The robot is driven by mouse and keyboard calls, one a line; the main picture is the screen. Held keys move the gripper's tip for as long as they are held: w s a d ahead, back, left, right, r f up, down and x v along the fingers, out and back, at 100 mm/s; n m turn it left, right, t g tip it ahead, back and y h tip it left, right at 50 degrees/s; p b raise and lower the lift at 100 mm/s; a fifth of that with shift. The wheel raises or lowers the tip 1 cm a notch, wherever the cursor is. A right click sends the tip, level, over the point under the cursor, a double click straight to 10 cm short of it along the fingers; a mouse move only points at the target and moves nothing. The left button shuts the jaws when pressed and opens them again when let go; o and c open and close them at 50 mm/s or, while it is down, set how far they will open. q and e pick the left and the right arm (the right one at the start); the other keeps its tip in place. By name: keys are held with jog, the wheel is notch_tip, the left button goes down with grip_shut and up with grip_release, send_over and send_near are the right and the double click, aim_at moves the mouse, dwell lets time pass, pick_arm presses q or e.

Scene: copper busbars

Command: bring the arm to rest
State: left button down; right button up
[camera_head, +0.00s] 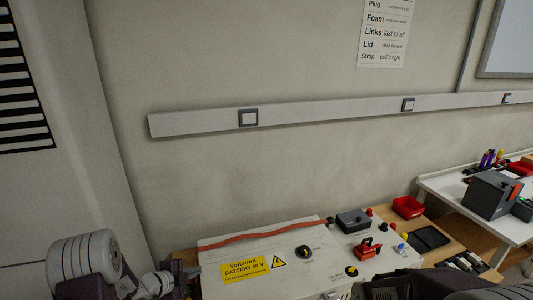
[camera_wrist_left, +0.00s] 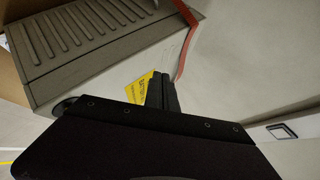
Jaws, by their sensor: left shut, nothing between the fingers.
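My left arm (camera_head: 88,265) comes in at the lower left of the head view, beside the left end of the white battery box. In the left wrist view my left gripper (camera_wrist_left: 161,92) is shut, its dark fingers together with nothing between them. The battery box's yellow label (camera_wrist_left: 138,92) shows behind the fingers there. A dark link of my right arm (camera_head: 415,284) crosses the lower right of the head view; its gripper is out of view.
The white battery box (camera_head: 225,247) carries an orange-red strip (camera_head: 262,233) along its back edge and a red device (camera_head: 368,248). A side table (camera_head: 450,190) is at right.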

pick_arm(q)
jog(key=s+d+r+m+g+h, duration=0.1)
jog(key=s+d+r+m+g, duration=0.25)
jog(key=s+d+m, duration=0.4)
jog(key=s+d+r+m+g+h, duration=0.1)
jog(key=s+d+r+m+g, duration=0.3)
jog(key=d+m, duration=0.65)
jog(key=s+a+m+y, duration=0.35)
jog(key=s+m, duration=0.75)
jog(key=m, duration=0.5)
jog(key=s+a+f+m+y, duration=0.1)
jog(key=a+m, duration=0.3)
jog(key=m, duration=0.5)
jog(key=s+a+f+m+g+y, duration=0.1)
jog(key=a+m, duration=0.3)
jog(key=m, duration=0.6)
jog(key=shift+s+f+y, duration=0.35)
jog(key=shift+s+y, duration=0.05)
jog(key=shift+y, duration=0.25)
